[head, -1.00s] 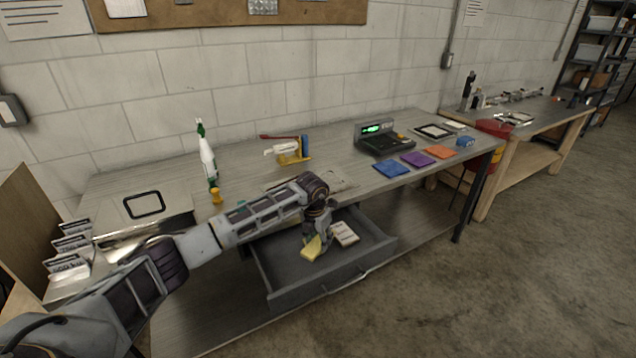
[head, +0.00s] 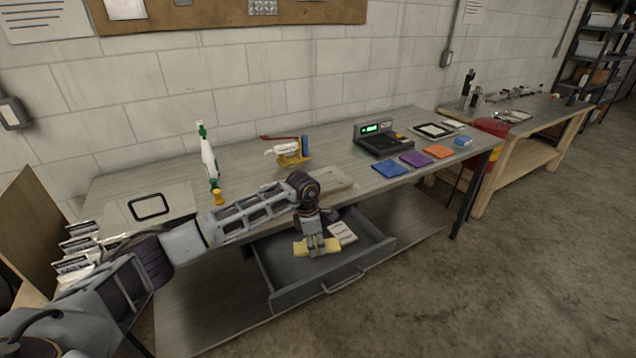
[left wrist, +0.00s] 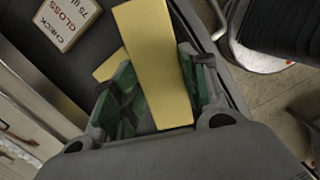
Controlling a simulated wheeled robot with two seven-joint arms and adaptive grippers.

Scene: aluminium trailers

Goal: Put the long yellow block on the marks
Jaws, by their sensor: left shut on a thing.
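The long yellow block (head: 302,247) is at the open drawer (head: 283,297) under the bench. My left gripper (head: 316,248) points down there and is shut on it. In the left wrist view the long yellow block (left wrist: 155,65) lies between the green-padded fingers of my left gripper (left wrist: 158,95) and sticks out beyond them. A second yellow piece (left wrist: 108,68) shows beside it, partly hidden by a finger. I cannot tell whether the block touches the drawer floor. A black square outline (head: 149,206) is on the bench's left end; I cannot tell if it is the marks. My right gripper is out of view.
The drawer walls and bench edge surround my gripper closely.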

